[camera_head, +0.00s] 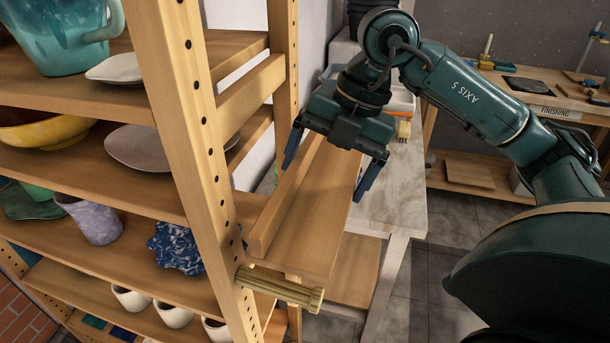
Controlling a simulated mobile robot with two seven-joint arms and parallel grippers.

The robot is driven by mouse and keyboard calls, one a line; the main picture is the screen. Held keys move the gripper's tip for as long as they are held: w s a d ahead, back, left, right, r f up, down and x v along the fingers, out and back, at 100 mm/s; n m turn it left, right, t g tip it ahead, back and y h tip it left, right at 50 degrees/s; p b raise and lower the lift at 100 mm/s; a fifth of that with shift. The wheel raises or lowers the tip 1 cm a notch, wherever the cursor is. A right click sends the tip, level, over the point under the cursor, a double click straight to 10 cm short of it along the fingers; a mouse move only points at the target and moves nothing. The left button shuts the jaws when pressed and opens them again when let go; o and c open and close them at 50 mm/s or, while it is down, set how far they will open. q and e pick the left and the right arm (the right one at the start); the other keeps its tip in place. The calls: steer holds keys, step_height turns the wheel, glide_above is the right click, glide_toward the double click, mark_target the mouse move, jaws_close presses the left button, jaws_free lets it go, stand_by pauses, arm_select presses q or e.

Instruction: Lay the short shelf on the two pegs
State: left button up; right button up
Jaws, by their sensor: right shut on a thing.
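The short shelf (318,218) is a light wooden board with a raised strip along its left edge. It is held beside the rack's right side, its long axis running away from me. My right gripper (331,165) is above its far part, shut on it, with one finger at each long side. One ribbed wooden peg (280,286) sticks out rightward from the front upright (190,130). The shelf's near end is just behind and above this peg in the picture; I cannot tell whether they touch. The second peg is not visible. My left gripper is out of view.
The rack's shelves hold a teal mug (65,35), a yellow bowl (45,130), plates and several cups. A blue speckled piece (176,248) sits near the front upright. A pale worktop (402,195) stands behind the shelf. Grey floor shows at right.

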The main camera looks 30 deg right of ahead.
mark_target(309, 183)
steer(key=shift+w+a, duration=0.25)
steer(key=shift+a, duration=0.25)
steer(key=shift+w+a, duration=0.2)
steer(key=shift+a, duration=0.3)
steer(key=shift+w+a+p, duration=0.2)
steer(key=shift+a+p, duration=0.1)
steer(key=shift+a, duration=0.2)
steer(key=shift+c, duration=0.2)
step_height(309, 183, down, 4)
steer(key=shift+r, duration=0.25)
steer(key=shift+f, duration=0.15)
steer(key=o, duration=1)
